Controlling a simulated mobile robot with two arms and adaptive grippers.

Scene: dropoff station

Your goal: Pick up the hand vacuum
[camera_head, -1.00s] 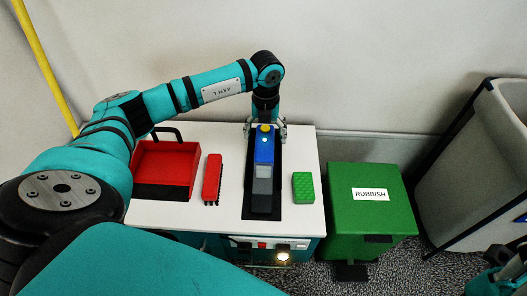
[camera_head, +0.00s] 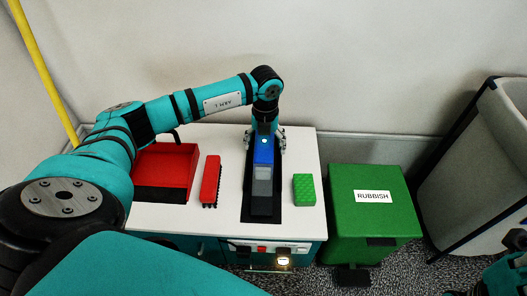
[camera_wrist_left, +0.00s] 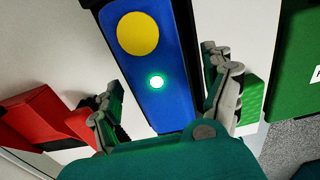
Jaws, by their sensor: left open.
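The hand vacuum (camera_head: 263,165) lies in a dark recess on the white station top. It has a blue body with a lit spot and a grey front part. In the left wrist view its blue body (camera_wrist_left: 167,50) shows a yellow disc and a glowing white-green light. My left gripper (camera_head: 264,142) is over the vacuum's far end. In the left wrist view the open fingers of my left gripper (camera_wrist_left: 165,105) stand on either side of the blue body. I cannot tell whether they touch it. My right gripper cannot be made out; only a bit of teal arm shows at the lower right edge.
A red dustpan (camera_head: 165,167) and a red brush (camera_head: 211,181) lie left of the vacuum. A green sponge (camera_head: 304,189) lies close on its right. A green rubbish bin (camera_head: 374,216) stands right of the station, with a grey bin (camera_head: 480,165) beyond. A wall rises behind.

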